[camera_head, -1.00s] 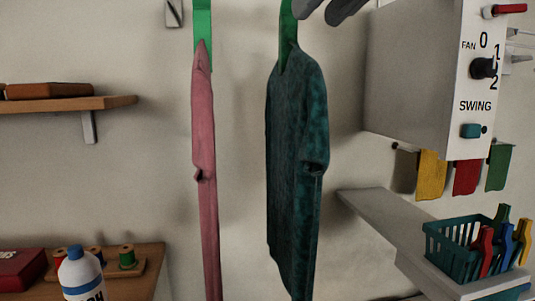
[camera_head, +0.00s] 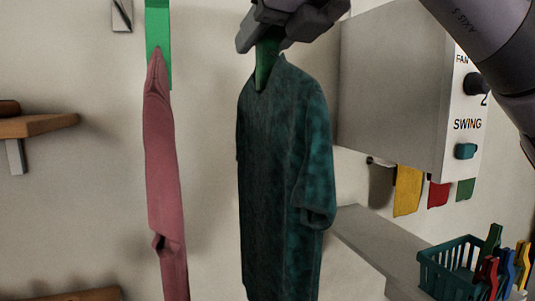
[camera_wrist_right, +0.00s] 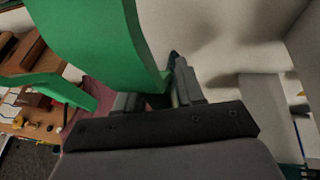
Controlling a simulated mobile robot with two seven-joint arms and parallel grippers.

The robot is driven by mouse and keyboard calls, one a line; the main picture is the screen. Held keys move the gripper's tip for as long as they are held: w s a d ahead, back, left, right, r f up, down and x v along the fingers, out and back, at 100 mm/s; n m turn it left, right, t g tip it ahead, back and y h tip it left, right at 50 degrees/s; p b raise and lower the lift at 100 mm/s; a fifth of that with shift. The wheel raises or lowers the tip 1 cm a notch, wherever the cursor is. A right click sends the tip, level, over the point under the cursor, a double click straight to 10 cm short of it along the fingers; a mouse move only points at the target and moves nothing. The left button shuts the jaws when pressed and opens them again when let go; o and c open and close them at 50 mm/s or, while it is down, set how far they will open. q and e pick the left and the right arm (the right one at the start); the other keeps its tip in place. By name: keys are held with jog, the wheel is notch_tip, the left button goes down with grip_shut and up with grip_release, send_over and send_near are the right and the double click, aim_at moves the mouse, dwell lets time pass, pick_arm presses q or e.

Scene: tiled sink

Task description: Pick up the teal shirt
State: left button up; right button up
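The teal shirt (camera_head: 280,180) hangs upright from a green hanger (camera_head: 266,62) in the middle of the head view. Its lower edge is cut off by the frame. My right gripper (camera_head: 280,28) is at the top of this hanger, just above the collar. Its fingers look apart, with the hanger's neck between them; firm contact is not clear. In the right wrist view the green hanger (camera_wrist_right: 105,40) is large and close, its end reaching down between the fingertips (camera_wrist_right: 160,98). My left gripper is out of view.
A pink garment (camera_head: 163,170) hangs on a green hanger (camera_head: 157,30) to the left. A grey box with knobs (camera_head: 400,90) is close on the right, above a ledge with a teal basket (camera_head: 450,268). A wooden shelf (camera_head: 38,126) is at far left.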

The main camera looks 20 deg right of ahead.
jog(key=shift+w+a+f, duration=0.15)
jog(key=shift+w, duration=0.25)
jog(key=shift+c, duration=0.3)
grip_shut()
dwell(0.9)
